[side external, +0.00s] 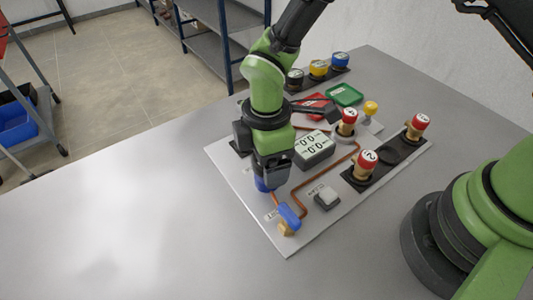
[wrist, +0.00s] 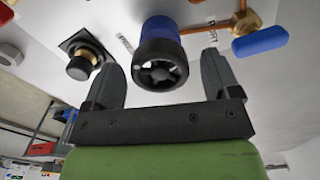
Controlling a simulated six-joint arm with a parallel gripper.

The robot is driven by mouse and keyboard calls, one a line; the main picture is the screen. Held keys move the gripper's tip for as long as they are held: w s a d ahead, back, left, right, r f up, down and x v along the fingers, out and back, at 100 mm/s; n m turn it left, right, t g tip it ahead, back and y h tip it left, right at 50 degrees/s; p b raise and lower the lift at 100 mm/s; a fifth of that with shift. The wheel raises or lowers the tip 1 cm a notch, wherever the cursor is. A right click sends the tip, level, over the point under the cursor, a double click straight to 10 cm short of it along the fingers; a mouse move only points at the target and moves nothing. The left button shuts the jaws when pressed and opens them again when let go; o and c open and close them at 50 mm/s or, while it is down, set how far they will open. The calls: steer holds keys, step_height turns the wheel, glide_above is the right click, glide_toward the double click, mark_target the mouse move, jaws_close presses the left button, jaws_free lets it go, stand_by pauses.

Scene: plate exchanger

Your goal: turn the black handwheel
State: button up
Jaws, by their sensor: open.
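The black handwheel (wrist: 162,72) is a round black wheel with spokes on a blue body (wrist: 160,28), seen nearly face-on in the wrist view. My gripper (wrist: 161,60) is open, with one dark finger on each side of the wheel and a visible gap on both sides. In the side external view my gripper (side external: 271,166) points down over the near left part of the panel (side external: 287,242). The blue body shows just below it (side external: 263,184), while the wheel is mostly hidden by my gripper.
A blue lever (side external: 290,214) on the copper pipe is close by, as is a grey switch box (side external: 327,200). A display box (side external: 314,148) and red numbered caps (side external: 368,158) stand behind. A black knob (wrist: 80,68) lies left in the wrist view. The table's left side is clear.

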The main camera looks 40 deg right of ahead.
steer(key=c, duration=0.9)
steer(key=shift+m, duration=0.3)
steer(key=m, duration=0.4)
steer(key=shift+m, duration=0.3)
steer(key=m, duration=0.5)
steer(key=shift+m, duration=0.3)
steer(key=o, duration=0.9)
